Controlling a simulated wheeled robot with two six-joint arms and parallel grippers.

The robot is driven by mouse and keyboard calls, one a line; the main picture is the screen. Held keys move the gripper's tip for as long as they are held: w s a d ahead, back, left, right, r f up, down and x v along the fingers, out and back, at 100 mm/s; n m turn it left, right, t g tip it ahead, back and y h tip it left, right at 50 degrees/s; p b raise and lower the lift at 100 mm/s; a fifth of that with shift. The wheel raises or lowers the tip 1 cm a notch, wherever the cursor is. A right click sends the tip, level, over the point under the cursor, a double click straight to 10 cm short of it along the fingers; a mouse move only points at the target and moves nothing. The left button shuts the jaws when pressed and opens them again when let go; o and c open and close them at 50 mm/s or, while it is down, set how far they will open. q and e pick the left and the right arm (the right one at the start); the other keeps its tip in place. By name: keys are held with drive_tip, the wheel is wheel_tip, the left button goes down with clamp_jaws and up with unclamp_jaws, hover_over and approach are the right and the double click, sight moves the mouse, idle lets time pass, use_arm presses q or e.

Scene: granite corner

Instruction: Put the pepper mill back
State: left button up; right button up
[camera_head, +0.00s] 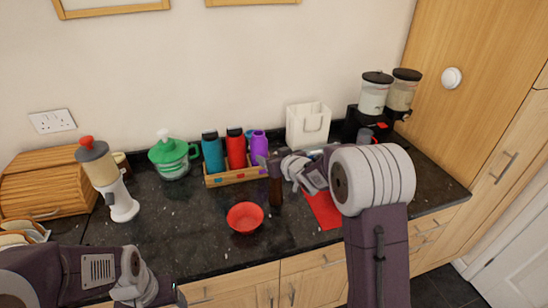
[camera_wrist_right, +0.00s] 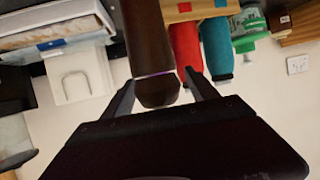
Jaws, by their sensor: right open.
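The pepper mill (camera_head: 276,190) is dark brown and appears to stand upright on the black counter, just right of the red bowl (camera_head: 245,217). Its top is partly hidden by my right gripper (camera_head: 270,162). In the right wrist view, which is upside down, the mill (camera_wrist_right: 149,40) runs in from the top edge, and its knob lies between the two fingers of my right gripper (camera_wrist_right: 158,90). The fingers are apart, with a gap visible at the knob. My left gripper (camera_head: 178,297) is at the bottom edge, low and partly out of frame; its jaws do not show clearly.
A wooden caddy (camera_head: 237,176) with teal, red and purple bottles stands behind the mill. A red mat (camera_head: 323,210) lies right, partly under my right arm. A white box (camera_head: 308,125) and cereal dispensers (camera_head: 376,93) stand at the back. The counter left of the bowl is fairly clear.

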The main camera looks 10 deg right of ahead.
drive_tip(key=v, duration=1.2)
drive_tip(key=shift+r+p, duration=0.25)
drive_tip(key=shift+p, duration=0.05)
drive_tip(key=shift+f, duration=0.1)
drive_tip(key=s+d+f+m+g+h, duration=0.25)
drive_tip(key=s+f+g, duration=0.35)
drive_tip(key=s+f, duration=0.5)
drive_tip(key=s+a+f+g, duration=0.2)
drive_tip(key=s+f+g, duration=0.1)
drive_tip(key=s, duration=0.3)
drive_tip(key=s+a+f+g, duration=0.2)
drive_tip(key=s+g, duration=0.1)
drive_tip(key=s, duration=0.3)
drive_tip(key=shift+f, duration=0.4)
